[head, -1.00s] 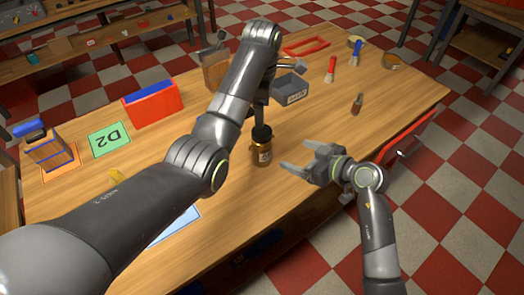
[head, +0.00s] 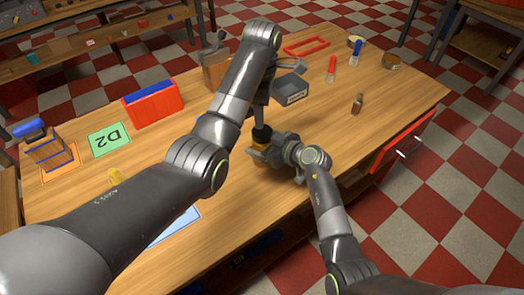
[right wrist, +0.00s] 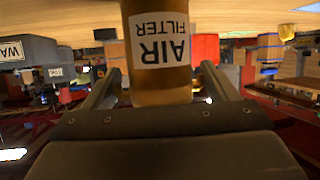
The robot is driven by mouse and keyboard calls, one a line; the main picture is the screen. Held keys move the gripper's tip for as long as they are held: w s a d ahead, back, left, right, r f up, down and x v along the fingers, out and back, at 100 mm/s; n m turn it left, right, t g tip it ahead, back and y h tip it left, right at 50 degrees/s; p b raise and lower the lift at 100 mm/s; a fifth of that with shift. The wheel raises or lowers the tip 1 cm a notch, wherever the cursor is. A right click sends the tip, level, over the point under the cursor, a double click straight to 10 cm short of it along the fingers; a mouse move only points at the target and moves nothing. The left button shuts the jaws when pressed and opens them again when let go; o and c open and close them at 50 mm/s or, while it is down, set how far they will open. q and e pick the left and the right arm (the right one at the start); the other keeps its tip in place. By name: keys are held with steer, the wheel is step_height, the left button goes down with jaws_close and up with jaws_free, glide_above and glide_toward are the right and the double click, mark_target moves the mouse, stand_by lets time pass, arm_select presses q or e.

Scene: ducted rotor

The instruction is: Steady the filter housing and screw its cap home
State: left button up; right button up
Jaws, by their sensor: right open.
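The filter housing is an amber cylinder labelled AIR FILTER (right wrist: 162,75), standing on the wooden table. In the head view only slivers of the housing (head: 260,147) show past my right gripper. My right gripper (head: 264,154) is open, with one finger on each side of the housing in the right wrist view. I cannot tell whether the fingers touch it. A black cap (head: 262,133) is at the top of the housing; how far it is seated cannot be told. My left gripper (head: 262,113) points down above the cap, mostly hidden by my left arm, and its jaws are unclear.
Behind are a dark grey bin (head: 290,88), a red frame (head: 306,46) and a small brown bottle (head: 357,103). A red crate (head: 153,102), a green D2 mat (head: 110,140) and a wooden crate (head: 50,155) are at left. A red drawer front (head: 405,140) is at the right edge.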

mark_target(262, 131)
steer(key=shift+a, duration=0.1)
jaws_close()
arm_select(q)
steer(key=m, duration=0.4)
steer(key=shift+m, duration=0.3)
stand_by(0.4)
steer(key=shift+f, duration=0.1)
steer(key=shift+f, duration=3.9)
steer(key=shift+c, duration=0.3)
steer(key=c, duration=0.9)
steer(key=m, duration=0.4)
steer(key=shift+m, duration=0.3)
steer(key=m, duration=0.5)
steer(key=shift+m, duration=0.3)
